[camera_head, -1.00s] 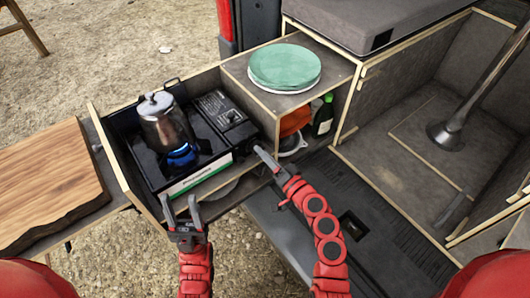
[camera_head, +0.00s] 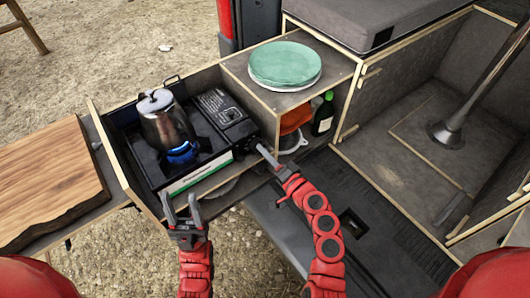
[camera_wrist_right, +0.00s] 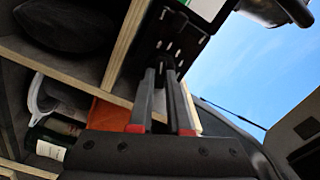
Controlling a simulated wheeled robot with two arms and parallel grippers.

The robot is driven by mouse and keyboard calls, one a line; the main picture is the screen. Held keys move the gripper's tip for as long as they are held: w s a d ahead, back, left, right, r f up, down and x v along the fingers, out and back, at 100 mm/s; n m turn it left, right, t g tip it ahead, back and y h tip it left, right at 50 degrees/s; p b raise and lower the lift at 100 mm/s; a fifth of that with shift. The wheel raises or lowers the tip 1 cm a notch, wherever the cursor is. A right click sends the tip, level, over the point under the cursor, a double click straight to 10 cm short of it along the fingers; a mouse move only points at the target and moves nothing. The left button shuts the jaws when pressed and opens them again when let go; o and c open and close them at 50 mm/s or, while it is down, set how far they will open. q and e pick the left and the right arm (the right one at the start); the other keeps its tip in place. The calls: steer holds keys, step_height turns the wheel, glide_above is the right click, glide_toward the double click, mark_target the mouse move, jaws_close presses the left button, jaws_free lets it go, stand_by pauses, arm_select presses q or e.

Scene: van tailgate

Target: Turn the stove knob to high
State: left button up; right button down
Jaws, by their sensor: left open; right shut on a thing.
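The camping stove (camera_head: 225,118) sits in the pulled-out wooden drawer, with a white and green strip along its front. A blue flame (camera_head: 182,154) burns under a metal pot (camera_head: 165,122) with a lid. My right gripper (camera_head: 262,150) reaches the stove's front right end and is shut on the stove knob, which its fingers mostly hide. In the right wrist view its two fingers (camera_wrist_right: 163,75) close together against the stove's dark, slotted end. The knob's setting cannot be read. My left gripper (camera_head: 182,207) is open and empty, just in front of the drawer.
Green plates (camera_head: 285,65) lie on the wooden box right of the stove. A green bottle (camera_head: 323,117) and an orange item (camera_head: 295,119) stand in its open compartment. A wooden board (camera_head: 45,180) lies at the left. A metal table leg (camera_head: 470,95) rises at the right.

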steer(key=m, duration=0.3)
steer(key=shift+f+m, duration=0.1)
steer(key=shift+m, duration=0.2)
steer(key=c, duration=0.9)
jaws_free()
steer(key=shift+o, duration=0.2)
steer(key=b+v, duration=0.5)
steer(key=v, duration=1.2)
steer(key=shift+s+d, duration=0.15)
steer(key=shift+d, duration=0.05)
